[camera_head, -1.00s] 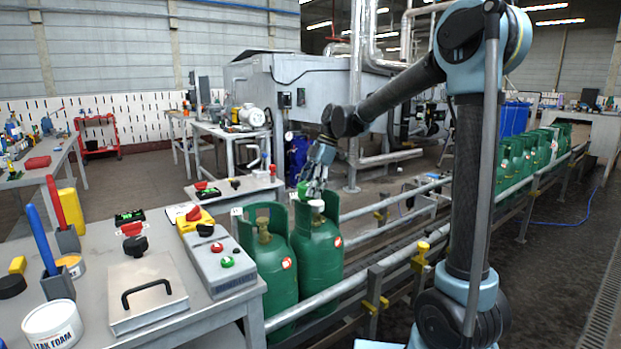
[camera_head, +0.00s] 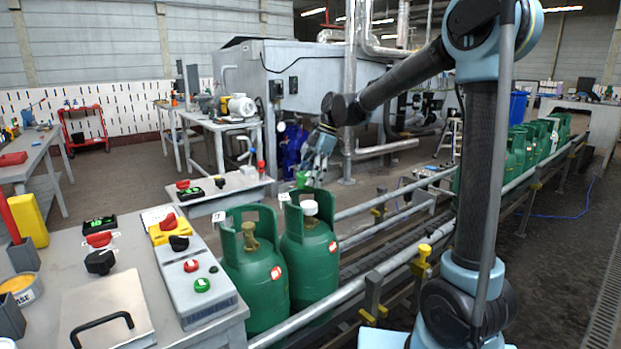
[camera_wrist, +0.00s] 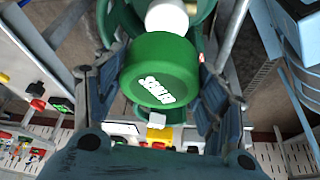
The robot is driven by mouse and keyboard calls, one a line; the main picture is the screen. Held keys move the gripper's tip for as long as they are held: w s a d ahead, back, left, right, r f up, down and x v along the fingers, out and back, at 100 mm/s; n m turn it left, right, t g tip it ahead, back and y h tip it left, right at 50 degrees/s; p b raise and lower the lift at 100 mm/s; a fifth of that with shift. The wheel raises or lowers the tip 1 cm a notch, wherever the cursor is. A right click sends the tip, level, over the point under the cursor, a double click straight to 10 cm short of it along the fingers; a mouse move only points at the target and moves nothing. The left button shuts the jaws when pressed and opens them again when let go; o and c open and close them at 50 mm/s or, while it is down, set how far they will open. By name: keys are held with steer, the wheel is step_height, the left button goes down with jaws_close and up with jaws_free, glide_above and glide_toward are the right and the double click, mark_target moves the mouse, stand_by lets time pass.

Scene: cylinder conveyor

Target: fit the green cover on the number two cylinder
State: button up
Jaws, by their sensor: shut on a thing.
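A green round cover (camera_wrist: 158,72) with white lettering sits between the fingers of my gripper (camera_wrist: 160,92) in the wrist view. In the head view my gripper (camera_head: 312,170) hangs above and behind the front cylinders, with the cover (camera_head: 301,179) at its tips. Below it stands a green cylinder (camera_head: 312,247) with a white cap (camera_head: 309,208) inside its collar; the cover is apart from it. The white cap also shows beyond the cover in the wrist view (camera_wrist: 166,18). A second green cylinder (camera_head: 254,280) with a bare brass valve stands left. The small number tags are unreadable.
A control box (camera_head: 200,285) with red and green buttons lies on the bench left of the cylinders. A metal rail (camera_head: 340,290) runs along their near side. Several more green cylinders (camera_head: 530,145) stand farther along the conveyor at right.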

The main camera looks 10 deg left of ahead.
mark_target(310, 203)
steer(key=shift+f, duration=2.9)
steer(key=shift+d+f, duration=0.1)
steer(key=shift+f, duration=2.2)
steer(key=o, duration=1)
steer(key=shift+c, duration=0.2)
steer(key=v, duration=1.2)
